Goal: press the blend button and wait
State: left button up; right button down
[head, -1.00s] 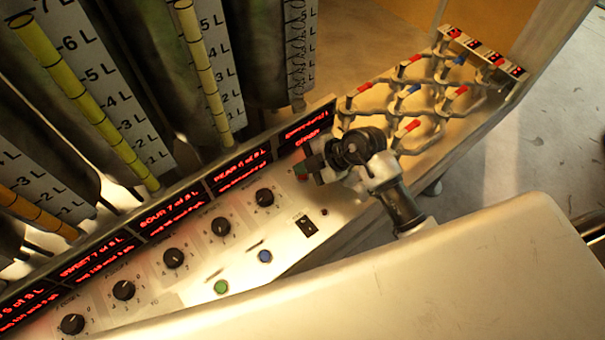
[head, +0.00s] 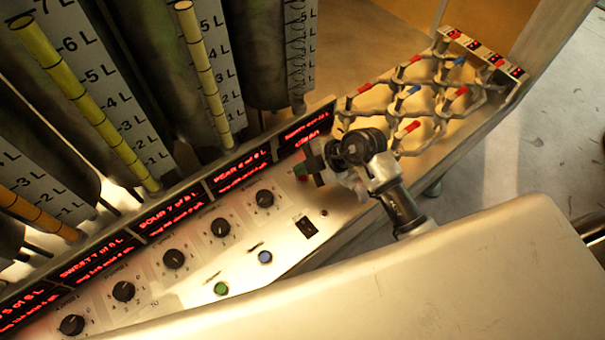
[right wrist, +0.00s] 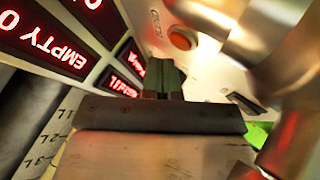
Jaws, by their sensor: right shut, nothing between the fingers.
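A sloped metal control panel (head: 285,215) crosses the head view. I cannot read which is the blend button. My left gripper is not in view.
Red-lettered displays (head: 170,209) line the panel's back edge, under tall cylinders with litre scales (head: 85,70). A rack of metal pipes with red and blue handles (head: 410,100) lies right of my gripper. A black switch (head: 307,227) sits on the panel.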

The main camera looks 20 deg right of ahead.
jog(key=shift+f, duration=0.15)
dwell(0.7)
jog(key=shift+f, duration=0.25)
jog(key=shift+f, duration=0.25)
dwell(0.4)
jog(key=shift+s+f, duration=0.2)
jog(key=shift+f, duration=0.35)
dwell(0.5)
jog(key=shift+w+r+p, duration=0.15)
jog(key=shift+r+p, duration=0.45)
jog(key=shift+p, duration=0.25)
jog(key=shift+d+r+p, duration=0.35)
jog(key=shift+p, duration=0.05)
jog(key=shift+w+a, duration=0.1)
